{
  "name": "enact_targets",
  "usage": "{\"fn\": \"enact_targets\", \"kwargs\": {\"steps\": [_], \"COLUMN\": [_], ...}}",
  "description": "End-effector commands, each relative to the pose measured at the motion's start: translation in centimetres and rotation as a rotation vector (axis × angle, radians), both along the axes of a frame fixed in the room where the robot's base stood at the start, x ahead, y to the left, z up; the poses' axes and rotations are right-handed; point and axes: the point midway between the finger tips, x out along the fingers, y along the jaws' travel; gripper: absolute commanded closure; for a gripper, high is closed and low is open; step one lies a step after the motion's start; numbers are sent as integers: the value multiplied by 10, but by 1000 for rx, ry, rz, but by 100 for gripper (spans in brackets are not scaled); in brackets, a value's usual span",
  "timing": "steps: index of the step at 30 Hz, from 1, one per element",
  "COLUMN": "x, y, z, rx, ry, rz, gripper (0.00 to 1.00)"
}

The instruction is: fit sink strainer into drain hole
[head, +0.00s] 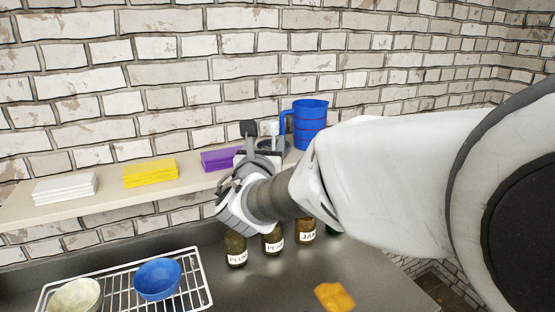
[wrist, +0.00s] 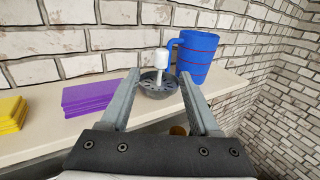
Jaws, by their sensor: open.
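The sink strainer (wrist: 156,84) is a dark grey perforated basket with a white knob (wrist: 162,58). It sits upright on the shelf, left of the blue measuring jug, in the wrist view. My gripper (wrist: 160,76) is open and empty, its two fingers pointing at the strainer, with the strainer between the tips as seen from the wrist. I cannot tell whether the fingers touch it. In the head view my gripper (head: 258,138) is over the shelf and hides most of the strainer. No drain hole shows in either view.
A blue jug (head: 309,124) stands close right of the strainer on the shelf (head: 112,196). Purple (head: 221,159), yellow (head: 151,173) and white cloth stacks lie left. Below are labelled jars (head: 236,248), a wire rack (head: 203,281) with a blue bowl (head: 157,279), and a yellow-orange item (head: 334,297).

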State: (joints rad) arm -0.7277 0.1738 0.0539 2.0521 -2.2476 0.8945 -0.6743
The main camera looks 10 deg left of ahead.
Motion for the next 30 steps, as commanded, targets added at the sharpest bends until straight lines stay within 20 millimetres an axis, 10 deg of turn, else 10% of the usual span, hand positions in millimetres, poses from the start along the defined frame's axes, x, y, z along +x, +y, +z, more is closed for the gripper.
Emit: {"fn": "enact_targets", "kwargs": {"steps": [14,22,30], "x": [-54,-56,-109], "y": [-20,-152,-276], "z": [1,-8,-43], "rx": [31,414,974], "ry": [14,153,250], "rz": [-33,-395,-829], "gripper": [37,37,37]}}
